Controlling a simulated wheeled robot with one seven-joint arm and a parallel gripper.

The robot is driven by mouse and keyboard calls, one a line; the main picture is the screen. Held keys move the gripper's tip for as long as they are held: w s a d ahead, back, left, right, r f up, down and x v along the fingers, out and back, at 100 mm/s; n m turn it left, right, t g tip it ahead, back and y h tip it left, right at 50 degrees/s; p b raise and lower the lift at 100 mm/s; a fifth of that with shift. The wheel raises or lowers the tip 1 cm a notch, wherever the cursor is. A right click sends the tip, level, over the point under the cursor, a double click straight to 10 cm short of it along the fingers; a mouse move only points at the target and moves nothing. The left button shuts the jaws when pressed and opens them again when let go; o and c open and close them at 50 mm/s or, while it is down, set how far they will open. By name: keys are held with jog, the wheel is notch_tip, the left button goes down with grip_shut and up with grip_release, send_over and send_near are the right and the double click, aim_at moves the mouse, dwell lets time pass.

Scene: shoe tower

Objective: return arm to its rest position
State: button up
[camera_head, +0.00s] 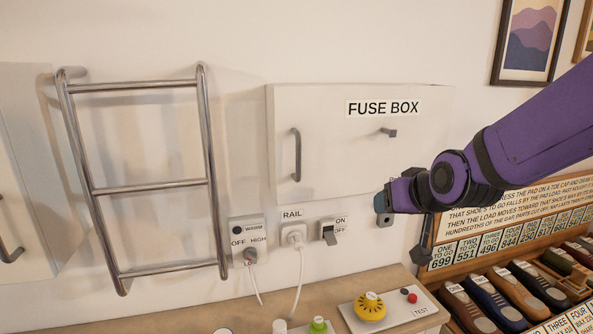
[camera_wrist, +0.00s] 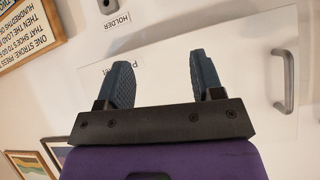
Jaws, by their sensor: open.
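My gripper (camera_head: 384,202) is in front of the wall at the lower right of the white fuse box (camera_head: 340,150) in the head view. In the wrist view my gripper (camera_wrist: 164,78) has its two blue fingers spread apart, with nothing between them. The fuse box panel (camera_wrist: 225,75) and its handle (camera_wrist: 283,80) lie beyond the fingers there. My purple arm reaches in from the right edge of the head view. Whether the fingers touch the wall cannot be told.
A chrome towel rail (camera_head: 150,188) hangs at left. Below are a warmer dial (camera_head: 250,254), a plugged cord (camera_head: 295,238) and a switch (camera_head: 328,234). A counter (camera_head: 240,318) holds a yellow knob (camera_head: 370,307). A shoe rack (camera_head: 515,290) with a sign stands at right.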

jog(key=s+d+r+g+h, duration=0.1)
jog(key=s+d+r, duration=0.1)
jog(key=s, duration=0.5)
jog(key=s+d+r+g, duration=0.2)
jog(key=s+d, duration=0.3)
jog(key=s, duration=0.3)
jog(key=s+d+r+m+g+h, duration=0.1)
jog(key=s+d+r, duration=0.1)
jog(key=s+d, duration=0.2)
jog(key=s, duration=0.3)
jog(key=shift+s+r+g+h, duration=0.2)
jog(key=shift+r+g+h, duration=0.1)
jog(key=shift+r+g, duration=0.1)
jog(key=shift+w, duration=0.15)
jog(key=shift+c, duration=0.3)
